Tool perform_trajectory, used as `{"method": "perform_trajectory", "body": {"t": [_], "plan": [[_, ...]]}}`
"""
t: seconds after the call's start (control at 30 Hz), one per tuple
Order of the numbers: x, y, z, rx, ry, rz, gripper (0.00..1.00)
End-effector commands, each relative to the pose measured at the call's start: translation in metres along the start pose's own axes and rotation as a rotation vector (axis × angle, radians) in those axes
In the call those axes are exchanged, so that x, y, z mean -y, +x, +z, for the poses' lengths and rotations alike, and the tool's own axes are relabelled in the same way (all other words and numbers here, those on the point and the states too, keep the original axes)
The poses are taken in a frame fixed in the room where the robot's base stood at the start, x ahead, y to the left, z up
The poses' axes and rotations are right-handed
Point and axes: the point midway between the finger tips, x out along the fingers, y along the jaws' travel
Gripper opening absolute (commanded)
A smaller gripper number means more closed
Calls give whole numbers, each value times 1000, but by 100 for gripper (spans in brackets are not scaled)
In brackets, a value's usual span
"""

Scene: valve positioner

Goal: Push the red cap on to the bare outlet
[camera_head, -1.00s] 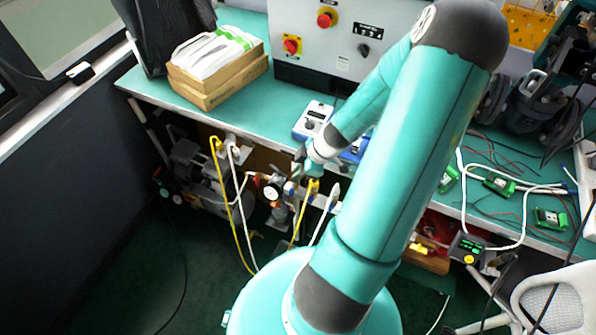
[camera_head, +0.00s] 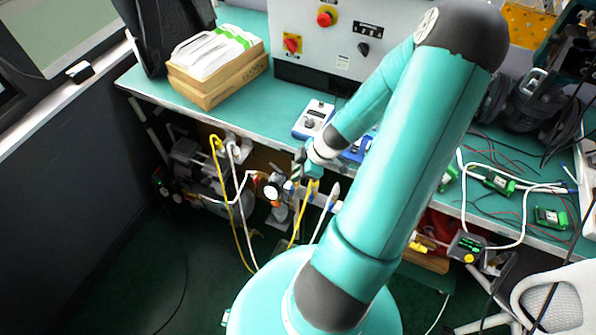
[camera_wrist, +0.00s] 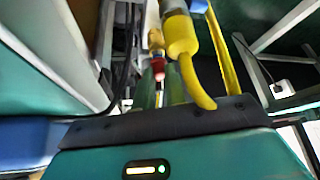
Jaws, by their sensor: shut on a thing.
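In the wrist view my gripper's green fingers (camera_wrist: 161,90) are shut on the red cap (camera_wrist: 158,71), which sits at their tips. A brass fitting (camera_wrist: 156,39), which looks like the bare outlet, is just beyond the cap and nearly in line with it. I cannot tell whether the cap touches it. In the head view my gripper (camera_head: 300,165) is at the front edge of the bench, above and to the right of the round gauge (camera_head: 271,192). The cap cannot be made out there.
A yellow hose with a thick yellow connector (camera_wrist: 181,36) runs close to the right of the cap. White and yellow hoses (camera_head: 232,195) hang below the bench (camera_head: 262,105). A blue-and-white device (camera_head: 313,119) stands on the bench behind my wrist.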

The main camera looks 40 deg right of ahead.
Motion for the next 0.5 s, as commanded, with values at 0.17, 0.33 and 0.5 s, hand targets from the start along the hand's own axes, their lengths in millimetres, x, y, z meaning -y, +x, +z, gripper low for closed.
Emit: {"method": "perform_trajectory", "body": {"t": [0.17, 0.33, 0.5], "plan": [[0, 2, 1, 0, 0, 0, 0], [0, 4, 2, 0, 0, 0, 16], [0, 4, 2, 0, 0, 0, 38]]}}
